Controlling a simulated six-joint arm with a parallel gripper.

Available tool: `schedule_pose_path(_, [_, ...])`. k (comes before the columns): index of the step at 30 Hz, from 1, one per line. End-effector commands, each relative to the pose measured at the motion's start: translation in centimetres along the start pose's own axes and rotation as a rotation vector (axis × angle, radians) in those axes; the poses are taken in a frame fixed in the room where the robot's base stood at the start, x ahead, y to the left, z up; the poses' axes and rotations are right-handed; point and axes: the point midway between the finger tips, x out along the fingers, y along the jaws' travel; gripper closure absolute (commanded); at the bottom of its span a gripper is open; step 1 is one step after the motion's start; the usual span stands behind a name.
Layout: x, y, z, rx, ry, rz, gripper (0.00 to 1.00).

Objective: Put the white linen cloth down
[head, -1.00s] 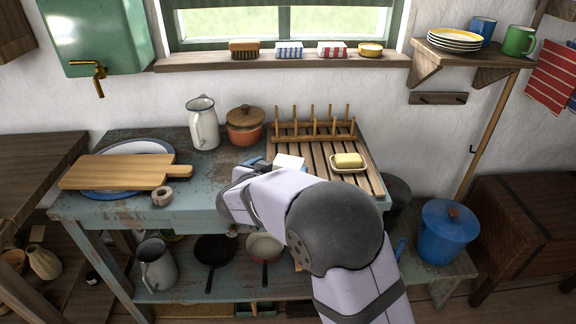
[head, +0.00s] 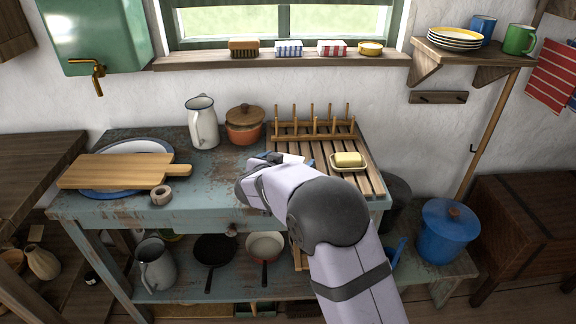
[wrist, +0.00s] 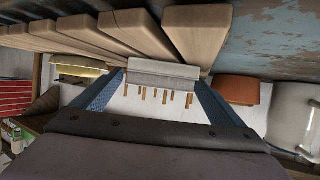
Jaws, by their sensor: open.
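The white linen cloth (head: 293,158) shows as a small pale patch at the front left of the slatted wooden rack (head: 372,181), mostly hidden behind my arm in the head view. In the wrist view the cloth (wrist: 162,75) is a pale folded block against the slats, between my two blue fingertips. My gripper (wrist: 160,80) is open, with a finger on either side of the cloth. I cannot tell whether either finger touches it. In the head view my gripper (head: 270,158) is partly hidden by my wrist.
A butter dish (head: 348,161) sits on the rack's right part, with upright pegs (head: 312,128) behind. An orange lidded pot (head: 244,128) and a white jug (head: 203,122) stand left of the rack. A cutting board (head: 118,172) lies farther left.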

Motion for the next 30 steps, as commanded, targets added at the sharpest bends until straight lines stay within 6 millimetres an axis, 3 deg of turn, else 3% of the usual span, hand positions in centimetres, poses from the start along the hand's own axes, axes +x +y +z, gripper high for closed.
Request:
schedule_pose_path(5, [0.0, 0.0, 0.0, 0.0, 0.0, -0.001, 0.08])
schedule_pose_path(11, [0.0, 0.0, 0.0, 0.0, 0.0, -0.001, 0.51])
schedule_pose_path(14, [0.0, 0.0, 0.0, 0.0, 0.0, -0.001, 0.56])
schedule_pose_path(23, [-0.2, 0.0, -0.6, 0.001, 0.001, -0.001, 0.56])
schedule_pose_path(30, [-1.5, -0.1, -3.8, 0.003, 0.003, -0.002, 0.56])
